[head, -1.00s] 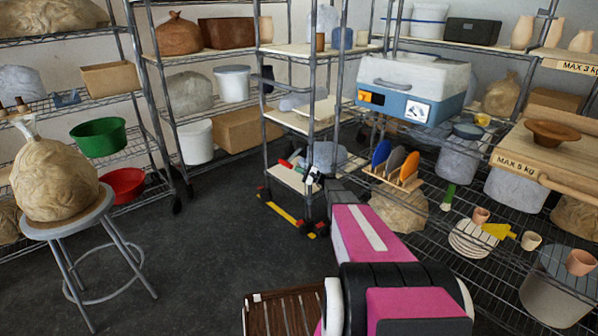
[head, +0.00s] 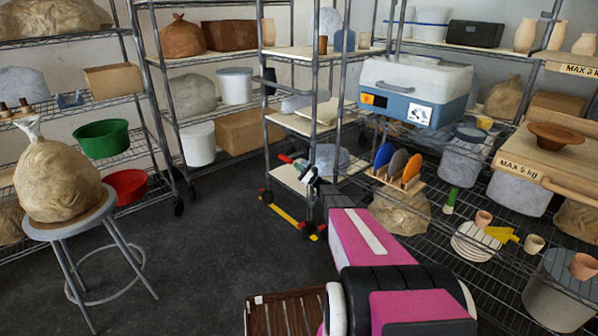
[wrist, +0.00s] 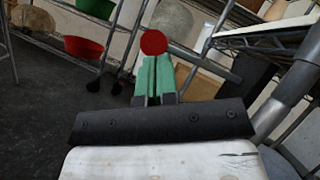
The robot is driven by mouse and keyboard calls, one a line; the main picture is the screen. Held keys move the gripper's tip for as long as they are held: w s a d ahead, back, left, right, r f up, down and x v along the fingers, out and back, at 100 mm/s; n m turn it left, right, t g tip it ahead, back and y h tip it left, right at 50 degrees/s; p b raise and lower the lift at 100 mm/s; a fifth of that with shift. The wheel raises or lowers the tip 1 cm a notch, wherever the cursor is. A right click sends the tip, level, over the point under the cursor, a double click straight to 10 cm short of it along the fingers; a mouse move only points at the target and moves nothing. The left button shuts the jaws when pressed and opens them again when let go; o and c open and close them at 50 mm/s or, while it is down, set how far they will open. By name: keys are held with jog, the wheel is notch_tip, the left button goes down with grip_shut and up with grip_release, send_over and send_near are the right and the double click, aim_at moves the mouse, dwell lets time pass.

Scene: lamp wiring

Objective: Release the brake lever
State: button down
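My gripper (head: 299,165) is low in front of the wheeled rack, at the end of my outstretched pink arm. In the wrist view its two green fingers (wrist: 154,76) lie almost together, with only a thin gap, and look shut. A round red end (wrist: 154,42) shows right at the fingertips. In the head view it is a short red piece (head: 285,158), perhaps the brake lever's grip. I cannot tell whether the fingers touch it. A yellow bar with dark and red ends (head: 285,212) lies at the foot of the rack. The rest of the lever is hidden.
The rack's metal posts (head: 313,110) and shelves stand close to my gripper. A cool box (head: 415,90) and a plate holder (head: 396,178) are to the right. A stool (head: 75,222) with a sack is at left. The dark floor (head: 200,250) between is clear.

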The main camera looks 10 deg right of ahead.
jog(key=shift+a+r+m+t+h, duration=0.1)
jog(key=shift+r+m+t+h, duration=0.2)
jog(key=shift+r+m+t, duration=0.5)
jog(key=shift+a+r+m+t+h, duration=0.1)
jog(key=shift+r+m+t+h, duration=0.25)
jog(key=shift+r+m, duration=0.85)
jog(key=shift+d+r, duration=0.1)
jog(key=shift+r, duration=0.1)
jog(key=s+d+f, duration=0.6)
jog(key=s+f, duration=0.1)
jog(key=f, duration=0.2)
jog(key=shift+f, duration=0.2)
